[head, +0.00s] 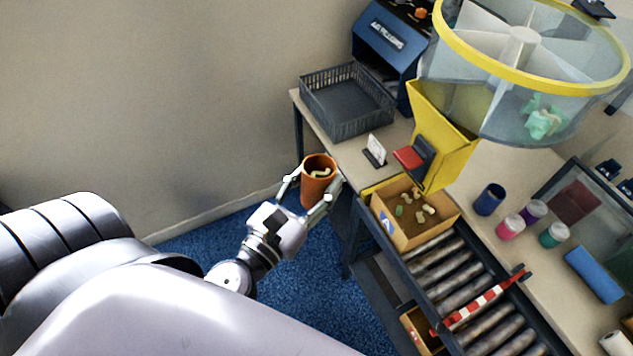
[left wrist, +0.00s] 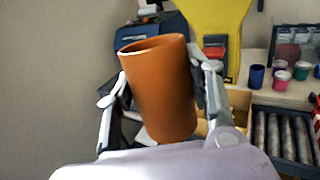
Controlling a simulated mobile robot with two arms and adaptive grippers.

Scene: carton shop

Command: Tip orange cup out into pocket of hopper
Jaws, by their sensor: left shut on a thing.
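My left gripper (head: 313,190) is shut on the orange cup (head: 317,187), with one finger on each side. The cup is close to upright in the head view and beige pieces show inside it. It also shows large in the left wrist view (left wrist: 163,92), slightly tilted, its contents hidden there. The cup is in the air in front of the table's left end. The hopper (head: 525,75) is a clear drum with a yellow rim and divider walls, up and to the right of the cup. One pocket holds green pieces. My right gripper does not show.
A yellow chute (head: 440,140) stands under the hopper, above an open carton (head: 412,236) with several pieces, beside a roller conveyor (head: 470,290). A grey basket (head: 346,125) sits at the table's back left. Blue, pink, purple and teal cups stand right of the chute. A red-and-white bar (head: 482,303) crosses the rollers.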

